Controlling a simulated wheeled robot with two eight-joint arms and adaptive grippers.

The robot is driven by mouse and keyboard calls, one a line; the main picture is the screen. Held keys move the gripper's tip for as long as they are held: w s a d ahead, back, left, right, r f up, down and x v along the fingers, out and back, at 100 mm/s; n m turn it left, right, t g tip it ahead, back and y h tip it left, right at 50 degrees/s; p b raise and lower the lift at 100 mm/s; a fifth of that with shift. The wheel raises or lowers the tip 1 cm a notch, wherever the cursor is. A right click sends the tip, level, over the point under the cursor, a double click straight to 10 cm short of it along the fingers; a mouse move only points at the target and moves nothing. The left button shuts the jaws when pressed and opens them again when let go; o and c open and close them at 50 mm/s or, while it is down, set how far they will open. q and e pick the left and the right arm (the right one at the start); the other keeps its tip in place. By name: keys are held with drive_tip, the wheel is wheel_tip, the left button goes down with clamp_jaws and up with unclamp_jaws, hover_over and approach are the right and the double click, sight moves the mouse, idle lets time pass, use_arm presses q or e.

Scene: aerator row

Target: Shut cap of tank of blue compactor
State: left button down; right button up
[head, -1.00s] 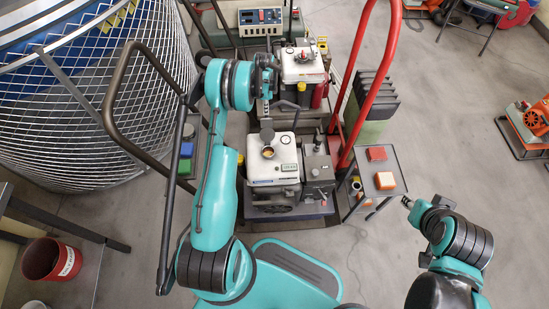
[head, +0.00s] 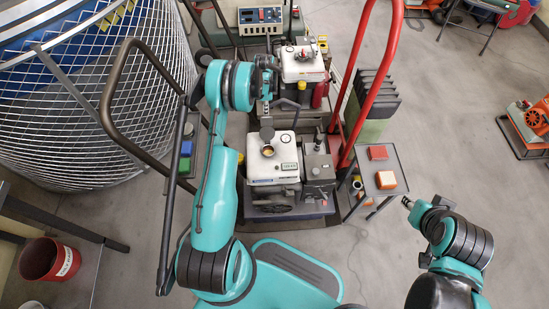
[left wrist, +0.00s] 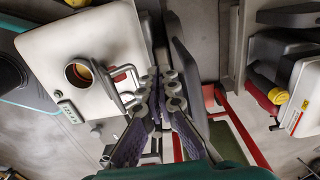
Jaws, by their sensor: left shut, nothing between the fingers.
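The near compactor has a white tank (head: 272,171) and a dark bluish base. Its round filler opening (head: 267,150) is uncovered, and it also shows in the left wrist view (left wrist: 79,73). The grey cap (head: 267,134) stands raised at the far side of the opening. In the left wrist view a grey curved piece, perhaps part of the cap, lies between the opening and my fingers. My left gripper (left wrist: 161,85) is shut and empty, beyond the raised cap; whether it touches the cap I cannot tell. My right gripper (head: 406,202) is far right, too small to read.
A second white-tanked machine (head: 301,65) with red parts stands behind. A tall red handle (head: 386,70) rises at its right. A small stand (head: 384,183) holds orange and red blocks. A wire cage (head: 80,110) and dark rail (head: 117,110) fill the left.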

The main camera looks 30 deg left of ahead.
sight(267, 129)
use_arm(q)
drive_tip(key=shift+s+d+r, duration=0.1)
drive_tip(key=shift+s+d, duration=0.55)
drive_tip(key=shift+s, duration=0.4)
drive_tip(key=shift+s+d+r, duration=0.15)
drive_tip(key=shift+s+d, duration=0.5)
drive_tip(key=shift+s, duration=0.4)
drive_tip(key=shift+s+d+r, duration=0.1)
drive_tip(key=shift+s+d, duration=0.55)
drive_tip(key=shift+s, duration=0.5)
drive_tip(key=s+d+b, duration=0.1)
drive_tip(key=s+d, duration=0.4)
drive_tip(key=s, duration=0.4)
drive_tip(key=shift+s+d, duration=0.15)
drive_tip(key=shift+d, duration=0.25)
drive_tip(key=shift+r, duration=0.1)
idle(0.7)
wheel_tip(267, 129, up, 8)
drive_tip(key=p, duration=0.5)
